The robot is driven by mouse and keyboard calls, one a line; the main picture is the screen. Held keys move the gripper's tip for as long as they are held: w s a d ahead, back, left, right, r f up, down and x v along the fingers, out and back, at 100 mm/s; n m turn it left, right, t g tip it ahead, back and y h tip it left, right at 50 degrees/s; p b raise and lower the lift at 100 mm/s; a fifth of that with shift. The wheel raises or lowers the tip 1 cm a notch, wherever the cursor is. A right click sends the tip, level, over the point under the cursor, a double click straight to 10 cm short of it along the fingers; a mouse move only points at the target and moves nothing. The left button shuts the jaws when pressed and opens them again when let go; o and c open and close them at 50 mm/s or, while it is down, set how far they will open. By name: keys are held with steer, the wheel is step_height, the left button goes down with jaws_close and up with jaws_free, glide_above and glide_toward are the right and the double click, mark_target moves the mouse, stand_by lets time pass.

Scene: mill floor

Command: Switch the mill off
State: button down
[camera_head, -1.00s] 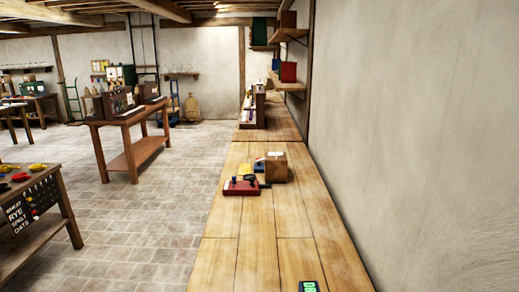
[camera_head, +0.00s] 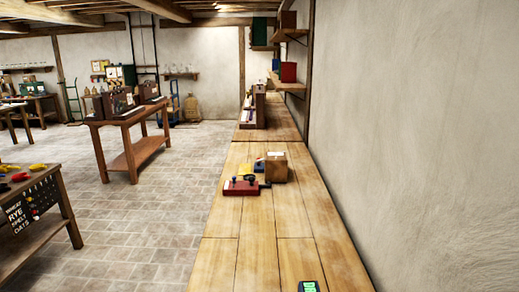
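No switch that I can tell as the mill's shows clearly. Dark box-like machines (camera_head: 118,105) stand on a table at the left back, too small to tell whether one is the mill. My gripper is not in view.
A cardboard box (camera_head: 275,167) stands on the bench. A board table (camera_head: 45,205) with grain names stands left. A plaster wall (camera_head: 420,120) bounds the right; the tiled floor (camera_head: 145,235) is clear.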

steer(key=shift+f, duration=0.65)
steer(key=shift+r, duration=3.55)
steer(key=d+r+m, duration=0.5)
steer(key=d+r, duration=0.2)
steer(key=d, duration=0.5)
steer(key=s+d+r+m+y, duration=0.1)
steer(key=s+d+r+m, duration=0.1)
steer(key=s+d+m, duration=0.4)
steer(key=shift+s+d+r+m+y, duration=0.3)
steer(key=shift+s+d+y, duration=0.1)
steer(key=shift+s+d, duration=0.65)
